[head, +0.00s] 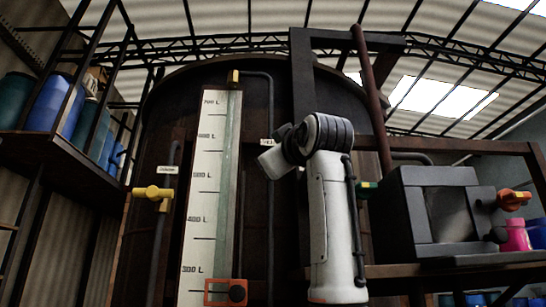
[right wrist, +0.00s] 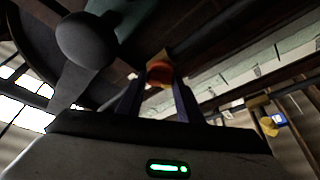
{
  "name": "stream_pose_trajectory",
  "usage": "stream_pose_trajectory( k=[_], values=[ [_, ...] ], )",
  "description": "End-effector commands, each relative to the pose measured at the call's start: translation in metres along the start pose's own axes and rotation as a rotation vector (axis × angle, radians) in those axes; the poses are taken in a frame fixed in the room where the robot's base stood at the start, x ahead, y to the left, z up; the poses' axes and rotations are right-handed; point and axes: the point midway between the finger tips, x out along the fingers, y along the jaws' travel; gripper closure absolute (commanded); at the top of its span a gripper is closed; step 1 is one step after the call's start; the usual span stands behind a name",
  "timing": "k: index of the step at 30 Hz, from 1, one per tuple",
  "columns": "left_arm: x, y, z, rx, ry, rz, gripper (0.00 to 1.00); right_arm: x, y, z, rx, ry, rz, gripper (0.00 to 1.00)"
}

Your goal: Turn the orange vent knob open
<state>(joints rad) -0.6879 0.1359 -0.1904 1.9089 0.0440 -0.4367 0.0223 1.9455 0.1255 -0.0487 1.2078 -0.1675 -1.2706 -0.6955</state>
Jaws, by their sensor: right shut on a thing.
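The orange vent knob (right wrist: 159,70) shows in the right wrist view, between the tips of the two dark fingers. My right gripper (right wrist: 158,86) is shut on it. In the head view my white right arm rises in front of the vat, and its wrist and gripper body end beside a small, partly covered white label (head: 267,142). The fingertips and the held knob are hidden there. How far the knob is turned cannot be told. My left gripper is not in view.
The vat (head: 150,120) carries a level gauge (head: 205,190) and, at left, a yellow valve (head: 153,193). A dark box (head: 437,215) with an orange-red handle (head: 513,198) stands at right. Blue drums (head: 50,103) sit on a left shelf. A dark post (head: 303,80) rises behind my arm.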

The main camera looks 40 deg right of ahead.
Motion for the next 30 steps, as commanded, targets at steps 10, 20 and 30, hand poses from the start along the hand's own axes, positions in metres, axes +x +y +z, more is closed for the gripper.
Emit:
stream_pose_trajectory(
  k=[10, 20, 30],
  values=[
    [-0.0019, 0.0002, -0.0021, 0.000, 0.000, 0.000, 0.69, -0.0001, 0.0040, -0.0003, -0.303, -0.002, -0.125, 0.90],
    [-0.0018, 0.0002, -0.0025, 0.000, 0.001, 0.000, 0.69, -0.0001, 0.0053, -0.0015, -0.580, -0.001, -0.240, 0.90],
    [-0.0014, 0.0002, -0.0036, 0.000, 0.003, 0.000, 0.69, 0.0003, 0.0050, -0.0027, -0.780, 0.000, -0.324, 0.90]
  ],
)
